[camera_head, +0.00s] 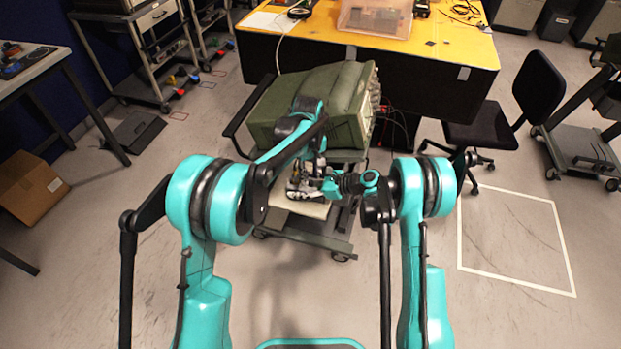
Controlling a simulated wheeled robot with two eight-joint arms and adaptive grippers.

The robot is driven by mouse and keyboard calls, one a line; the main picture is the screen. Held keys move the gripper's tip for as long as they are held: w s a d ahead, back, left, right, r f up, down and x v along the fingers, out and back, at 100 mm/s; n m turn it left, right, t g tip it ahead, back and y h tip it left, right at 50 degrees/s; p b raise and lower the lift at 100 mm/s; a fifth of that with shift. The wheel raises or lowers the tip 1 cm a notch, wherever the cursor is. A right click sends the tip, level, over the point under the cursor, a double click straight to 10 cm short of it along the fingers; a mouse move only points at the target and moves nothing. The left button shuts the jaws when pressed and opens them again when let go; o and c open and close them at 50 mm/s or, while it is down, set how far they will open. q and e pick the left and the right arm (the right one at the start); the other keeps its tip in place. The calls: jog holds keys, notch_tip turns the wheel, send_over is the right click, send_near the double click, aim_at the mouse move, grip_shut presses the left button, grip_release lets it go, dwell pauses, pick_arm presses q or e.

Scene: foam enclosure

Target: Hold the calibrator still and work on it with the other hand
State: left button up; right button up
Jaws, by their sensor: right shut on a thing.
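A small pale-and-dark object (301,187), which looks to be the calibrator, is between my two grippers above the cart's front end. My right gripper (328,186) comes in from the right and is shut on it. My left gripper (318,168) reaches down from above, close to the same object. Its fingers are too small and overlapped to tell if they are open or shut, or whether they touch it. The arms hide part of the object.
A large green case (345,85) lies on a wheeled cart (315,236), just beyond my grippers. A pale flat surface (306,209) shows below them. A yellow-topped table (440,48) stands behind, with a clear bin (375,18). An office chair (485,128) is right.

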aim_at(311, 183)
pick_arm(q)
jog(key=shift+f, duration=1.1)
pick_arm(e)
jog(key=shift+f, duration=0.1)
pick_arm(q)
grip_shut()
jog(key=shift+m, duration=0.3)
jog(key=m, duration=0.4)
jog(key=shift+m, duration=2.6)
